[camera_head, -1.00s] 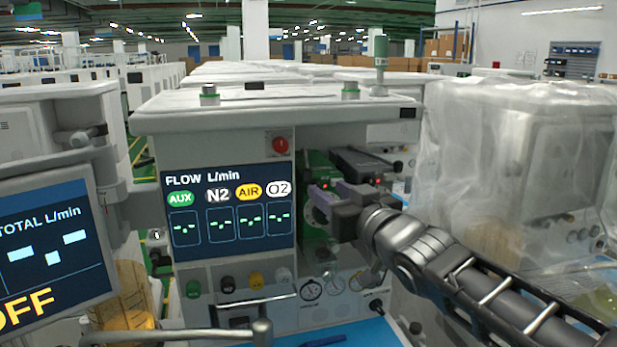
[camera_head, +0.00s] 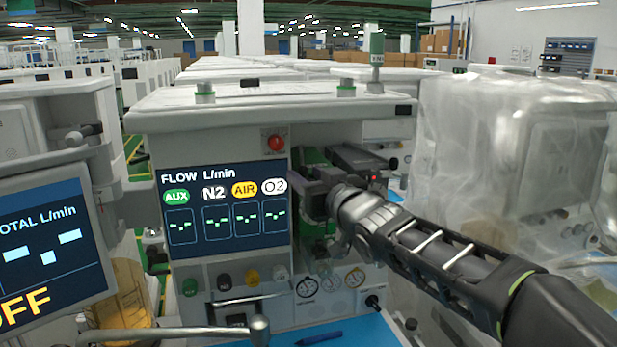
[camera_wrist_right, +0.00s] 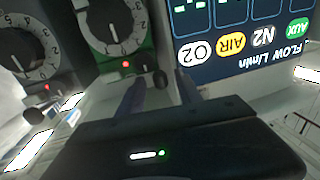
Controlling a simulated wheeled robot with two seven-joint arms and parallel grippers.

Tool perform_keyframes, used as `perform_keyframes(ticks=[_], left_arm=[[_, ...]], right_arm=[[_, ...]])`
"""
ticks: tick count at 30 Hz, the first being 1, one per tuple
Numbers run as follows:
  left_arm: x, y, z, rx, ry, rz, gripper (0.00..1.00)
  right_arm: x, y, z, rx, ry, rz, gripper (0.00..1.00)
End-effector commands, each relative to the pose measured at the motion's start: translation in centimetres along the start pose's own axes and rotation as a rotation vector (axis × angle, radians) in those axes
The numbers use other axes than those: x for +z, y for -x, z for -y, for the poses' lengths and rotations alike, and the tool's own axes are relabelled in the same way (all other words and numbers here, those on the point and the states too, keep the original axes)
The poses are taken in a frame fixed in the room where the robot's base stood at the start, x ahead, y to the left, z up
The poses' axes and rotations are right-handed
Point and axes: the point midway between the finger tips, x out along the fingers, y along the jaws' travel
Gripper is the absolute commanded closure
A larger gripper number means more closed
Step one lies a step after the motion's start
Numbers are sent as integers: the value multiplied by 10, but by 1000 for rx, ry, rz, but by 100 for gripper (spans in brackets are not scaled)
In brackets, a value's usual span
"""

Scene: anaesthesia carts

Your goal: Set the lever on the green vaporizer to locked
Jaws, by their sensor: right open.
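The green vaporizer (camera_head: 316,157) stands in the bay right of the flow screen, largely hidden behind my right gripper in the head view. In the right wrist view the picture is upside down; the green vaporizer (camera_wrist_right: 133,54) shows its numbered dial and a red light. A small dark knob-ended part (camera_wrist_right: 160,79), which may be its lever, lies between my fingers; I cannot tell its setting. My right gripper (camera_head: 304,187) is in front of the vaporizer, and its two fingers stand apart in the wrist view (camera_wrist_right: 158,93). I cannot tell whether either touches. My left gripper is out of view.
The flow screen (camera_head: 224,205) is close on the left of the gripper. Gauges (camera_head: 331,282) and a blue work surface (camera_head: 350,334) lie below. A plastic-covered machine (camera_head: 510,180) stands at right.

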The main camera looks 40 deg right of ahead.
Motion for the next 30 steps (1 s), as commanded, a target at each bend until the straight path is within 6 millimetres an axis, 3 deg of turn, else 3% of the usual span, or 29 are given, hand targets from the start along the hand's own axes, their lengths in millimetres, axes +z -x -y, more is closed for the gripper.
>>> perform_keyframes(ticks=[4, 19, 30], left_arm=[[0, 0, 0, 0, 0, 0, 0], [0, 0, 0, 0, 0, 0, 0], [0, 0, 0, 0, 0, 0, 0]], right_arm=[[0, 0, 0, 0, 0, 0, 60], [0, 0, 0, 0, 0, 0, 100], [0, 0, 0, 1, 0, 0, 100]])
